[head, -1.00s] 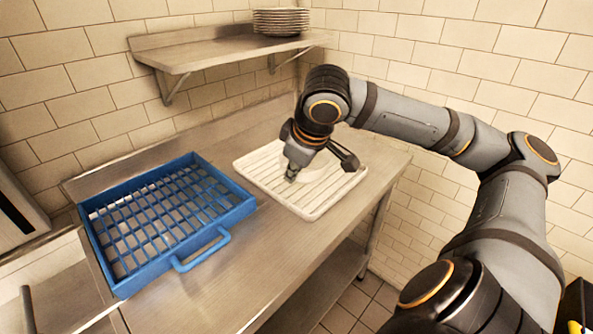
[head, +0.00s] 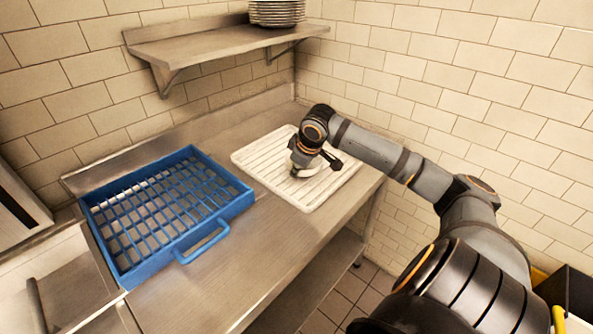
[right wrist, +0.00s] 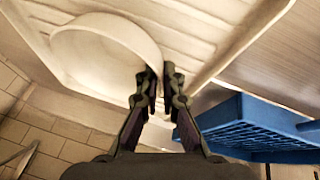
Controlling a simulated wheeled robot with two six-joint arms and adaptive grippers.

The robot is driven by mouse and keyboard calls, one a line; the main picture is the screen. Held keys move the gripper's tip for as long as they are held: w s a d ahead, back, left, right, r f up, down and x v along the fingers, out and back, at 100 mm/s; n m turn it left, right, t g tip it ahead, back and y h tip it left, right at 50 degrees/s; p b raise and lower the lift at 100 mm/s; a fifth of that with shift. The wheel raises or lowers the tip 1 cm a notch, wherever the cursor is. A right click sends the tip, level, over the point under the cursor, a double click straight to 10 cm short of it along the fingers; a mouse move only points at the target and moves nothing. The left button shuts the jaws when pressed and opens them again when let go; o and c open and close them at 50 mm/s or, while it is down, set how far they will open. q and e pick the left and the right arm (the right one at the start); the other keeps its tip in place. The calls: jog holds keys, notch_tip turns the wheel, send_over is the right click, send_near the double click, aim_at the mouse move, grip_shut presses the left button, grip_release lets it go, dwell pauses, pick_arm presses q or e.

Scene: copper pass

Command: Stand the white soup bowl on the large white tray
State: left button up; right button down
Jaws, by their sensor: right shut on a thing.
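The large white tray (head: 258,163) lies on the steel counter to the right of the blue rack. It has a ribbed floor and a raised rim. The white soup bowl (right wrist: 100,50) shows in the right wrist view, against the tray's ribbed floor. In the head view it is mostly hidden by my right gripper (head: 297,171). That gripper is over the middle of the tray, with its fingers (right wrist: 158,75) shut on the bowl's rim. I cannot tell for sure whether the bowl's base touches the tray. My left gripper is not in view.
A blue rack (head: 218,208) with a grid floor and a handle sits left of the tray on the counter (head: 225,268). A wall shelf (head: 215,42) with a stack of plates (head: 277,13) is above the back. Tiled walls close in behind and right.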

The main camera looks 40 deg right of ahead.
jog(key=shift+f, duration=0.5)
jog(key=c, duration=1.5)
grip_release()
jog(key=shift+f, duration=0.1)
